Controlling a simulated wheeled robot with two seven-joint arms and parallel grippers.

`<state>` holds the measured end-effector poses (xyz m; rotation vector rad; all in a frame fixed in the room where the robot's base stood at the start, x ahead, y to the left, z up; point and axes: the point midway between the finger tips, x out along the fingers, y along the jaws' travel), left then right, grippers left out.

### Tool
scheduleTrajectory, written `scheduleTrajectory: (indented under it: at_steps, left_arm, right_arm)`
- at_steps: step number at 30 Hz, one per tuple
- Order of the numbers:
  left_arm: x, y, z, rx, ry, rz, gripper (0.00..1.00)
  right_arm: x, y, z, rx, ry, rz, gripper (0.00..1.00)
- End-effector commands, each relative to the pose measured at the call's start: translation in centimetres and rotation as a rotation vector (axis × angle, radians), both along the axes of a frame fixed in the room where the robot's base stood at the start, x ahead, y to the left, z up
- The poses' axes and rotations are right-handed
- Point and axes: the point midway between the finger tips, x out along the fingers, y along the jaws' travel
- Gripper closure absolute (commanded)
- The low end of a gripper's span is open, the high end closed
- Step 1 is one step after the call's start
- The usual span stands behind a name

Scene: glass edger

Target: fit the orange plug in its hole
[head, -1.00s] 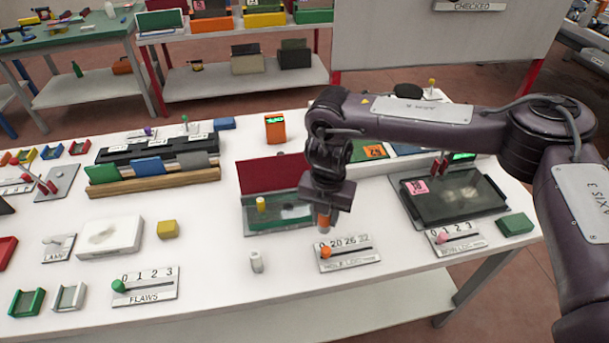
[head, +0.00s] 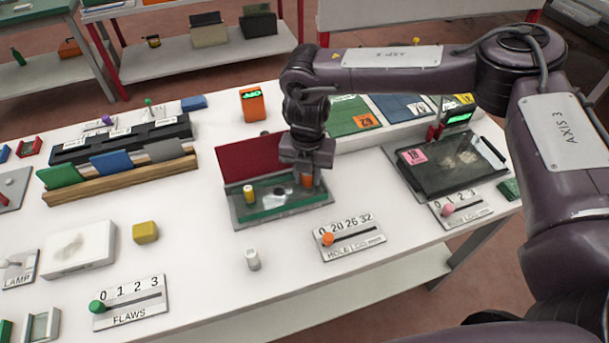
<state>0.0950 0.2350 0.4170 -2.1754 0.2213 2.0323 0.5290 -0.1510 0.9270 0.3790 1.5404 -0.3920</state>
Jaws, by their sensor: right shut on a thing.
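My right gripper (head: 306,170) points down over the right part of a grey fixture (head: 238,222) with a green plate (head: 282,209) in it. It is shut on the orange plug (head: 307,181), whose lower part shows below the fingers. The plug is upright at the plate's right end; I cannot tell whether it touches the plate or is in a hole. A yellow plug (head: 249,193) stands at the plate's left end. A white plug (head: 253,260) stands on the table in front. The hole under the orange plug is hidden. My left gripper is out of view.
A red panel (head: 245,158) stands behind the fixture. The hole log slider (head: 350,240) lies in front of it, and a dark tray (head: 450,175) is to its right. A yellow block (head: 145,232) and the flaws slider (head: 129,303) are to the left.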

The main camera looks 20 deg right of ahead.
Motion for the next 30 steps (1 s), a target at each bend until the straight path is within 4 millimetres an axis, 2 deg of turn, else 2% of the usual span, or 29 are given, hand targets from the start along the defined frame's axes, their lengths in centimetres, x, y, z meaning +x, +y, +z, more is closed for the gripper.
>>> scheduleTrajectory:
  at_steps: [5,6,10,21,26,30]
  left_arm:
    - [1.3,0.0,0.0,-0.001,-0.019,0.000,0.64]
    - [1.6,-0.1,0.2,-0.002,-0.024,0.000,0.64]
    - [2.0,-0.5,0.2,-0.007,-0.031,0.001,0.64]
    - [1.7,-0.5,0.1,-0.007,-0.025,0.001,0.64]
    - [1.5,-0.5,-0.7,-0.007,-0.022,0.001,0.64]
    - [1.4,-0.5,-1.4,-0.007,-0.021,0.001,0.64]
  right_arm:
    - [0.1,0.1,-0.2,0.003,-0.003,0.000,1.00]
    - [0.1,0.1,-0.1,0.002,-0.002,0.000,0.67]
    - [0.1,0.1,0.0,0.002,-0.002,0.000,0.50]
    - [0.1,0.1,0.5,0.003,-0.004,0.000,0.50]
    - [0.2,0.2,2.9,0.005,-0.008,0.002,0.50]
    - [0.3,0.2,6.1,0.004,-0.009,0.001,0.50]
